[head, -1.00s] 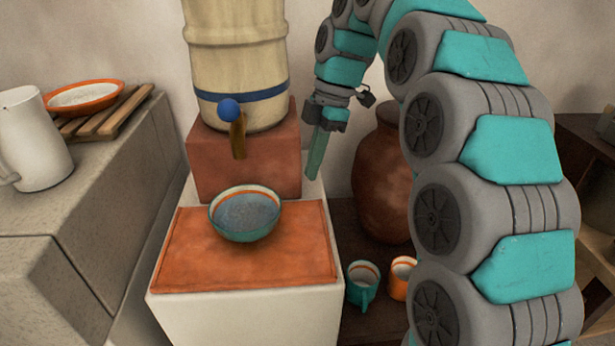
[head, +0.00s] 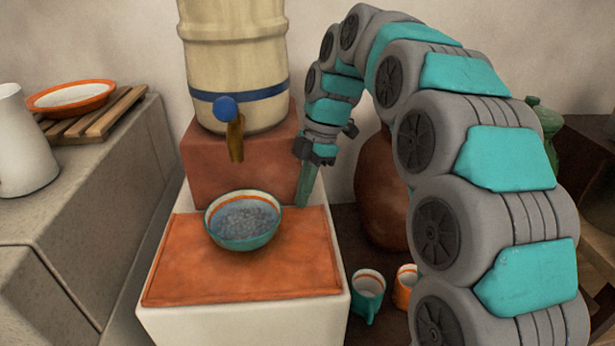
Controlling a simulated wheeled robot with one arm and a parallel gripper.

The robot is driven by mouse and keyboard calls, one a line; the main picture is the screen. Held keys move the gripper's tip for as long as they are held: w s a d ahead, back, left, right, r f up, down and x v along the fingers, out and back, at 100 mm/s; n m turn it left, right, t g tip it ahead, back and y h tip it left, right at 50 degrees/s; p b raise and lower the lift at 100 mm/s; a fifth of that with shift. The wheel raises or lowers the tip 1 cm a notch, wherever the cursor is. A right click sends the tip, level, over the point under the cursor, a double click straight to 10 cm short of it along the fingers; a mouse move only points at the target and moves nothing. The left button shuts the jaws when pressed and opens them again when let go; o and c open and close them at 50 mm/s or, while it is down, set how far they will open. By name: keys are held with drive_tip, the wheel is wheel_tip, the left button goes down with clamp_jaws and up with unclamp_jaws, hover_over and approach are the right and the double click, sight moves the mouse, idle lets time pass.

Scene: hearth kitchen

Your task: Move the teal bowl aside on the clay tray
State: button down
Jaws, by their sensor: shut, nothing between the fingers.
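The teal bowl (head: 243,240) has an orange rim band and a grey, water-like surface inside. It stands upright on the clay tray (head: 240,282), toward its back, left of my gripper. The tray is a flat orange-brown slab on a white block. My gripper (head: 304,202) is shut and empty, its fingers pointing down at the tray's back right edge. A gap shows between the fingers and the bowl's rim. I cannot tell whether the fingertips touch the tray.
A cream dispenser (head: 235,60) with a blue-knobbed spout (head: 236,137) stands on a clay block (head: 215,165) behind the bowl. A brown jar (head: 380,190), a teal cup (head: 367,295) and an orange cup (head: 403,288) stand to the right. The tray's front is clear.

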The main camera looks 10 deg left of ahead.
sight(262, 230)
drive_tip(key=shift+s+a+f, duration=0.35)
drive_tip(key=shift+s+a, duration=0.1)
drive_tip(key=shift+a, duration=0.1)
drive_tip(key=shift+s+a+f, duration=0.35)
drive_tip(key=shift+s+a, duration=0.1)
drive_tip(key=shift+a, duration=0.1)
drive_tip(key=shift+s+a, duration=0.45)
drive_tip(key=shift+a, duration=0.2)
drive_tip(key=shift+s+a+b, duration=0.3)
drive_tip(key=shift+s+a, duration=0.95)
drive_tip(key=shift+a, duration=0.3)
drive_tip(key=shift+w+d, duration=0.1)
